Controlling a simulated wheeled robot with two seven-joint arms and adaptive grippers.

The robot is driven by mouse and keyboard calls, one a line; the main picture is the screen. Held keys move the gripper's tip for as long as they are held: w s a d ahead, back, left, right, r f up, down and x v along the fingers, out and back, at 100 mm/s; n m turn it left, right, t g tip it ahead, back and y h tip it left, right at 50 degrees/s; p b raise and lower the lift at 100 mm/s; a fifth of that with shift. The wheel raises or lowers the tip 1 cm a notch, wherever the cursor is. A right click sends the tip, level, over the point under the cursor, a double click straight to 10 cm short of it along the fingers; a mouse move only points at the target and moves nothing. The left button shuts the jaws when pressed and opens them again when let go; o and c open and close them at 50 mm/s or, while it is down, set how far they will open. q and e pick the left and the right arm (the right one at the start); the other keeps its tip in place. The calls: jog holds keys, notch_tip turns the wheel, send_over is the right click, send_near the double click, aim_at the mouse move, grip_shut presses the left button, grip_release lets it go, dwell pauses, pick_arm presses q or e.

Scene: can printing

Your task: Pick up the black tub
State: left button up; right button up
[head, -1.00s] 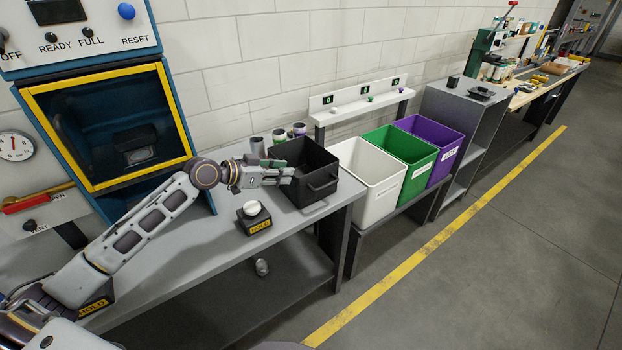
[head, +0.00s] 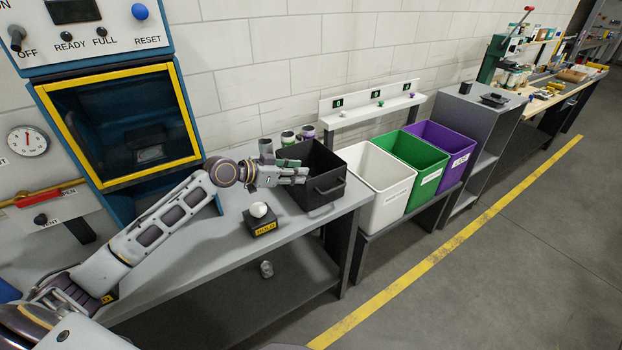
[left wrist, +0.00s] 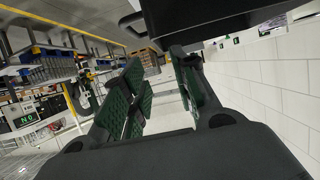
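The black tub (head: 325,190) is an open box with a handle on its near right side. It stands upright on the grey bench (head: 225,262), at the bench's right end. My left gripper (head: 303,176) is at the tub's near left side, level with its upper part and overlapping it in the head view. Whether it touches the tub is unclear. In the left wrist view my left gripper (left wrist: 162,85) has its green-padded fingers apart, with far background between them. A dark body, probably the tub (left wrist: 205,18), fills the top of that view. My right gripper is not in view.
A black block with a white knob (head: 259,212) sits left of the tub. Several small cups (head: 287,138) stand behind it. White (head: 378,190), green (head: 412,170) and purple (head: 445,150) bins stand to its right. The floor in front is clear.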

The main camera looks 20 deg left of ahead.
pick_arm(q)
jog(key=shift+p+x, duration=0.5)
jog(key=shift+x, duration=2.8)
jog(key=shift+f, duration=0.1)
jog(key=shift+p+x, duration=0.6)
jog(key=shift+x, duration=1.95)
jog(key=shift+s+f, duration=0.1)
jog(key=shift+f, duration=0.05)
grip_shut()
